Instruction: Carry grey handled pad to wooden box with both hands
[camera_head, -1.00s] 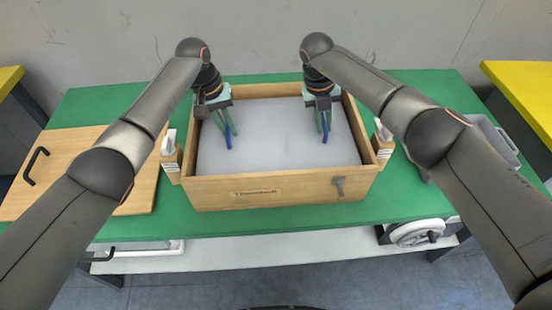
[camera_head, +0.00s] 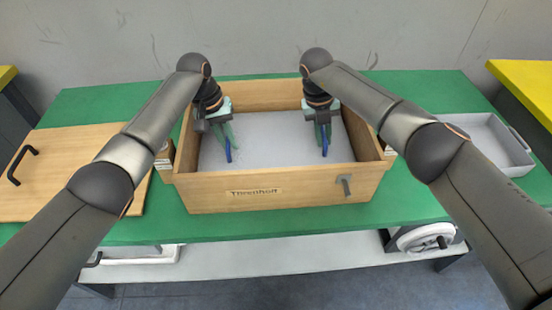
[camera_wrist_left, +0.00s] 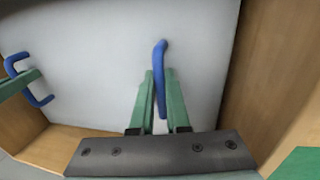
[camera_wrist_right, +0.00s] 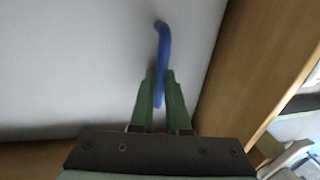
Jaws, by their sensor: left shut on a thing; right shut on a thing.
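The grey pad (camera_head: 275,138) lies flat inside the open wooden box (camera_head: 215,195), below the rim, with the box walls around it. It has two blue handles; the left one (camera_wrist_left: 161,60) and the right one (camera_wrist_right: 163,45) show in the wrist views. My left gripper (camera_head: 228,143) is shut on the left blue handle, its green fingers reaching down into the box. My right gripper (camera_head: 323,140) is shut on the right blue handle. Whether the pad touches the box floor is hidden.
The box stands on a green table (camera_head: 150,228). A wooden panel (camera_head: 75,155) with a black handle lies at the left. A grey tray (camera_head: 520,160) sits at the right. A metal latch (camera_head: 345,187) is on the box front. Yellow-topped tables (camera_head: 530,85) flank both sides.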

